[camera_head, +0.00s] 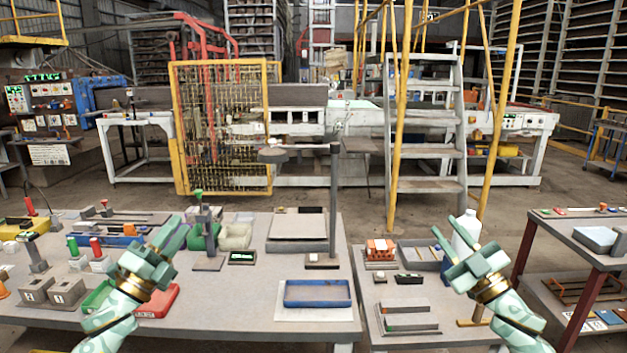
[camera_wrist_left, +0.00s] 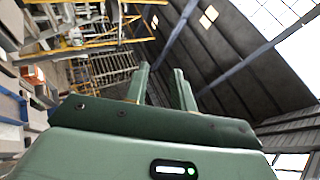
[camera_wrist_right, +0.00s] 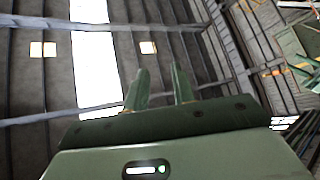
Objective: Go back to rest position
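My left gripper (camera_head: 172,232) is raised above the left table in the head view, its fingers pointing up and to the right. It is open, and the left wrist view shows an empty gap between the two fingers (camera_wrist_left: 162,88). My right gripper (camera_head: 465,243) is raised over the right part of the tables, in front of a white bottle in the picture. It is open, and the right wrist view shows nothing between its fingers (camera_wrist_right: 160,86). Both wrist views look mostly toward the roof and walls of the hall. An orange hollow brick (camera_head: 380,247) sits on the middle table.
The left table (camera_head: 240,285) bears a blue tray (camera_head: 318,293), a grey scale-like plate (camera_head: 298,228) with a tall post, and several small tools. A white bottle (camera_head: 466,232) and a grey tray (camera_head: 421,252) are on the middle table. Another table (camera_head: 580,228) stands at the right.

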